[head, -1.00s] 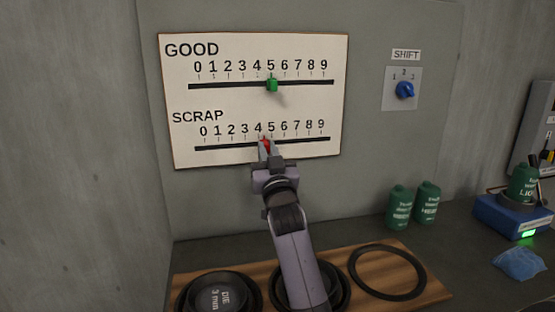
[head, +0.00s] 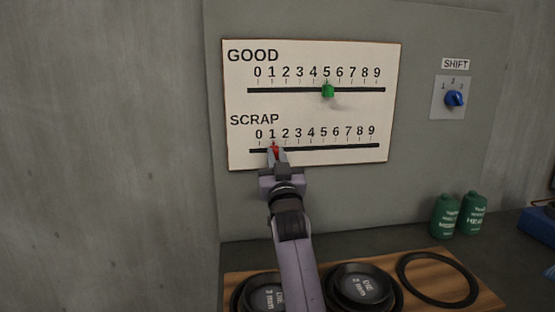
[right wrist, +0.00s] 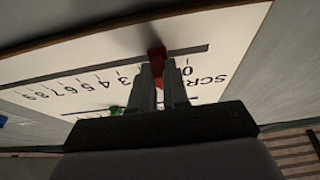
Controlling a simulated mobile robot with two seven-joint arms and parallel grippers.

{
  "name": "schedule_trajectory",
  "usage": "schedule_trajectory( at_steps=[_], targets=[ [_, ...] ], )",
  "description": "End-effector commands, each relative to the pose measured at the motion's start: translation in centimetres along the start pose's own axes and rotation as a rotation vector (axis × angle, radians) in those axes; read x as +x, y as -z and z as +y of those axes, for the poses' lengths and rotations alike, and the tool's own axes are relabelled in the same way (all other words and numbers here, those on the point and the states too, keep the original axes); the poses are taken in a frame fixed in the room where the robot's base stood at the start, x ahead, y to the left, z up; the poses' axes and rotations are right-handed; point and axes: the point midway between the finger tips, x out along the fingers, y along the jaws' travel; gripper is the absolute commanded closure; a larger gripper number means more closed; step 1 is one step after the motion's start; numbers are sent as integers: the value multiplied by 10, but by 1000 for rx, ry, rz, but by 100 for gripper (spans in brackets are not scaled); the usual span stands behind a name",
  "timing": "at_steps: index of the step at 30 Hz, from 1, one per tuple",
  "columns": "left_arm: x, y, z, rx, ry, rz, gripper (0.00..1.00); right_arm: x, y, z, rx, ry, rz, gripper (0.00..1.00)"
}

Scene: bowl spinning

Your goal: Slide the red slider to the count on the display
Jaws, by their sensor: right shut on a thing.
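The red slider (head: 275,152) sits on the black SCRAP track (head: 335,149) of the white board (head: 310,107), at about the 1 mark. My right gripper (head: 276,155) is shut on it from the front. In the right wrist view the red slider (right wrist: 157,60) is between the two fingers (right wrist: 160,82), close to the 0 end of the track. The 1 is hidden there. A green slider (head: 327,91) stands at 5 on the GOOD track above. No numeric display shows a readable count. My left gripper is not in view.
A blue SHIFT knob (head: 454,98) is on the panel at the right. Dark dies (head: 363,287) and a black ring (head: 437,279) lie on a wooden board below. Two green bottles (head: 459,215) and part of a blue device (head: 538,226) are at the right.

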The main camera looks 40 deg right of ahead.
Motion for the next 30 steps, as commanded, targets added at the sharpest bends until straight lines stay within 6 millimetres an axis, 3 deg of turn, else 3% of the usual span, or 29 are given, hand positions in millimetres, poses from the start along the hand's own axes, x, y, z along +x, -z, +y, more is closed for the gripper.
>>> schedule_trajectory(
  at_steps=[1,16,17,18,30],
  targets=[
    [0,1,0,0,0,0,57,2,9,1,0,-2,20,100],
    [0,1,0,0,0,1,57,2,9,1,-1,-3,21,100],
    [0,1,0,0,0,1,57,2,9,1,-1,-3,21,75],
    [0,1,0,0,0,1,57,2,9,1,-1,-3,22,62],
    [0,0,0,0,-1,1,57,1,3,0,0,-1,8,60]
  ],
)
